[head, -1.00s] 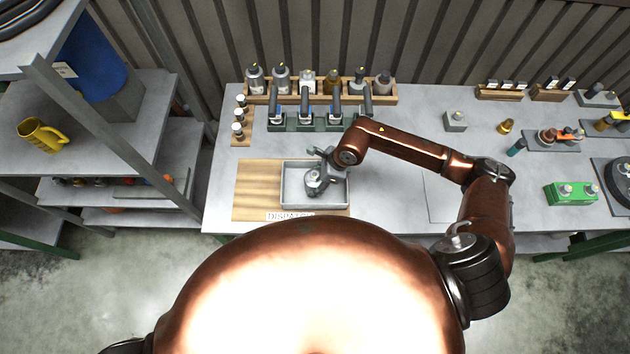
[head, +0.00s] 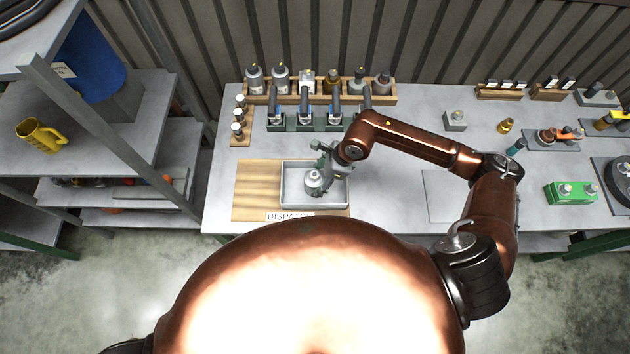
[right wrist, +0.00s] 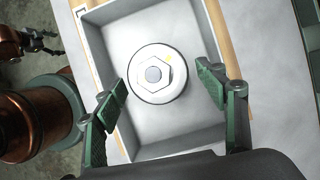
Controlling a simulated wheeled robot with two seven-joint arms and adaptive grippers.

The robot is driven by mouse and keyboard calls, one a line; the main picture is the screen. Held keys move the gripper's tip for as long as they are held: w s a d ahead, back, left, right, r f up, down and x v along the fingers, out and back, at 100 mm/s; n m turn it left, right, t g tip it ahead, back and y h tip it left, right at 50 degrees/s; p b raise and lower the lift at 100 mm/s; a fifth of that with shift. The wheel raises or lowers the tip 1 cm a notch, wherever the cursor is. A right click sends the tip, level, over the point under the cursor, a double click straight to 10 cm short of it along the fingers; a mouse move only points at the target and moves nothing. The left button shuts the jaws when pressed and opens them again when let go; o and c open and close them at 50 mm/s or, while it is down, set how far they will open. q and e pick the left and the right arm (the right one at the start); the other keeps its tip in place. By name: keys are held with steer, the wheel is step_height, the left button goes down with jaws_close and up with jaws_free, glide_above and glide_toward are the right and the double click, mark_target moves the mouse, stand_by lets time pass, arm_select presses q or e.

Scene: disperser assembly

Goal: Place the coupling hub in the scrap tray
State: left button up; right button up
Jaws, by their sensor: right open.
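A round, pale grey part with a hex nut on top, which looks like the coupling hub (head: 313,181), sits in a shallow grey tray (head: 285,201). In the right wrist view the hub (right wrist: 149,90) lies upright on the floor of the tray (right wrist: 100,52), near its middle. My right gripper (head: 320,167) is over the tray. Its green fingers (right wrist: 163,84) are open, one on each side of the hub, with gaps between them and it. A dark, finger-like end on a copper arm at the left of the wrist view seems to be my left gripper (right wrist: 42,42); its opening is unclear.
The tray stands on a wooden board (head: 256,190) with a label reading "DISPATCH" (head: 290,216). A bottle rack (head: 320,98) and a green holder (head: 318,127) stand behind. A green box (head: 571,193) is at the right. The bench (head: 393,195) right of the tray is clear.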

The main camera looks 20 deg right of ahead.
steer(key=v, duration=0.9)
steer(key=shift+s+f, duration=0.1)
